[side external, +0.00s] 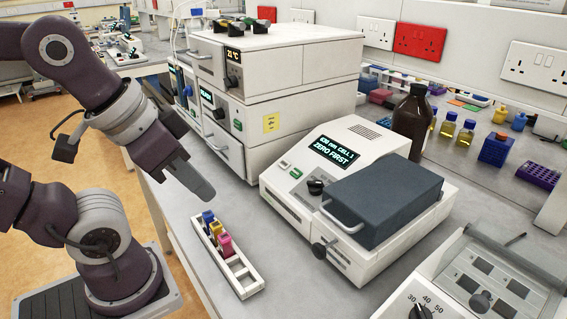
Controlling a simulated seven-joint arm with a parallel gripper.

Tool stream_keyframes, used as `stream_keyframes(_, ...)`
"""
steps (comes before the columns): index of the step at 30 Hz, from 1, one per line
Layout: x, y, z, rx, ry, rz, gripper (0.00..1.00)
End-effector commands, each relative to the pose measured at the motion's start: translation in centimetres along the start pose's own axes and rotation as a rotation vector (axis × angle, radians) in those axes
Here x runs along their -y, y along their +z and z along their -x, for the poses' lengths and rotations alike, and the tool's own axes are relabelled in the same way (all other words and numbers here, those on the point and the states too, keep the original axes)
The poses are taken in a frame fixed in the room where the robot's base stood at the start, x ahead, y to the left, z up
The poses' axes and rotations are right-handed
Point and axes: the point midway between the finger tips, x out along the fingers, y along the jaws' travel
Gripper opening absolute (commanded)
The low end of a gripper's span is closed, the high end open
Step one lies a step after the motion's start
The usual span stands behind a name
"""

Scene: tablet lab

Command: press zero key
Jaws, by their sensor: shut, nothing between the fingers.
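A white instrument (345,140) stands on the bench right of centre. Its dark display (338,152) reads "ZERO FIRST" on the lower line. Two small keys sit on its sloped front panel left of the display: a green one (296,173) and another (284,164) beside it. Their labels are too small to read, so I cannot tell which is the zero key. My gripper (207,193) is shut and empty. It points down and to the right, left of the instrument and apart from the keys, above the far end of the cuvette rack.
A white rack (243,279) holds blue, yellow and magenta-topped cuvettes below my gripper. A black knob (316,186) and a dark hinged lid (383,199) are close to the keys. Stacked white units (290,100) stand behind; a brown bottle (411,122) is at right.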

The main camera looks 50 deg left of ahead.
Motion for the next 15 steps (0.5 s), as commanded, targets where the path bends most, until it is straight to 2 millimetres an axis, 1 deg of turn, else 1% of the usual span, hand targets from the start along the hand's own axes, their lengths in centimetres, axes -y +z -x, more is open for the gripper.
stream_keyframes(2,0.5,-0.6,-0.2,-0.012,-0.019,-0.004,0.00)
stream_keyframes(5,2.4,-2.8,-1.0,-0.058,-0.085,-0.027,0.00)
stream_keyframes(11,8.9,-9.9,-2.9,-0.201,-0.297,-0.171,0.00)
stream_keyframes(15,13.6,-14.9,-4.4,-0.296,-0.424,-0.353,0.00)
